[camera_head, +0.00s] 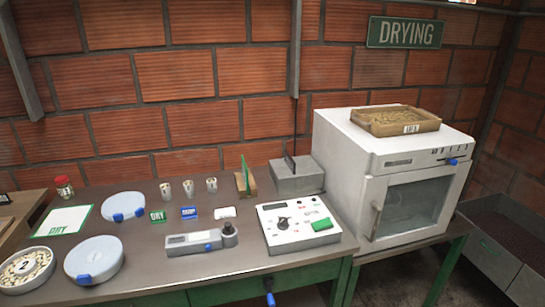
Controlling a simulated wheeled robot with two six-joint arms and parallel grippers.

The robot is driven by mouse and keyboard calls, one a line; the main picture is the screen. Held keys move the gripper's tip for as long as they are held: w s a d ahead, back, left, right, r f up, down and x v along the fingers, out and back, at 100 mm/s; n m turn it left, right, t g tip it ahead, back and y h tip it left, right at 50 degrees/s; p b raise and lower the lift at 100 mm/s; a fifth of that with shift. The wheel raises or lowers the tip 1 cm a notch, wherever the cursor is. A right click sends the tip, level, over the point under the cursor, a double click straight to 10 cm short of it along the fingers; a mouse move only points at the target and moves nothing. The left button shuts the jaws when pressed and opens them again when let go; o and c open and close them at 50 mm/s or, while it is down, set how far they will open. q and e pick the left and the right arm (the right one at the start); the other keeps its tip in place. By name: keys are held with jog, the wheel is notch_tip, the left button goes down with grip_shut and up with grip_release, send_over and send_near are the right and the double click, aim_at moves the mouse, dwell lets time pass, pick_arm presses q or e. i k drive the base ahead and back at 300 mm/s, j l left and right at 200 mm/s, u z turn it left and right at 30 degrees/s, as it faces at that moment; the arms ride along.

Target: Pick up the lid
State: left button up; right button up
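Two round pale discs with blue tabs look like lids. One lid-like disc (94,259) lies at the front left of the workbench, beside an open round container (27,269) of pale beans marked "2". The other lid-like disc (123,206) lies farther back, right of a green-edged white mat (65,220). I cannot tell whether either disc covers a container. Neither of my grippers shows in this view.
A control box (298,225) with a green button and a grey handheld-type device (201,240) stand on the bench. Several small cups (189,188) stand behind. A white oven (390,170) carries a tray (395,120) on top.

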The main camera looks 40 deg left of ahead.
aim_at(90, 258)
jog(key=u, duration=2.45)
